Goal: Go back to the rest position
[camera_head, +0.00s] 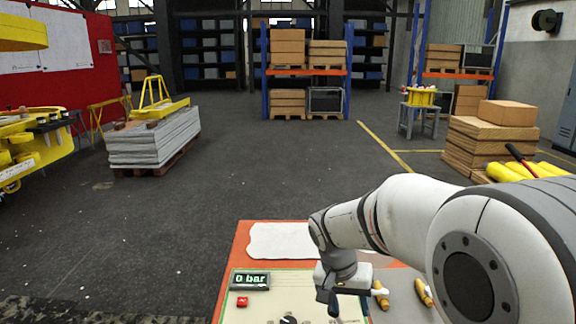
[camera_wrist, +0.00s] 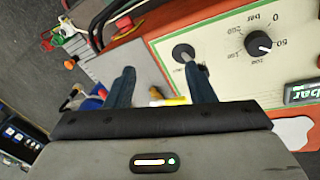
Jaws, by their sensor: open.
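My gripper (camera_head: 330,296) hangs low over the control panel on the orange bench in the head view, at the end of my bent arm. In the wrist view my gripper (camera_wrist: 160,80) is open, its two dark fingers apart with nothing held between them. The cream panel (camera_wrist: 215,65) with a green border lies by the right finger. A small metal lever on a black round base (camera_wrist: 183,52) is close to that fingertip; I cannot tell whether they touch. A black dial knob (camera_wrist: 258,43) sits farther right. The display (camera_head: 250,280) reads 0 bar.
A red button (camera_head: 242,301) sits below the display. Yellow-handled tools (camera_head: 381,294) lie right of my gripper. A white sheet (camera_head: 280,240) lies on the orange bench (camera_head: 240,243). Beyond, the floor is open, with a stacked pallet (camera_head: 155,140) left and boxes (camera_head: 490,135) right.

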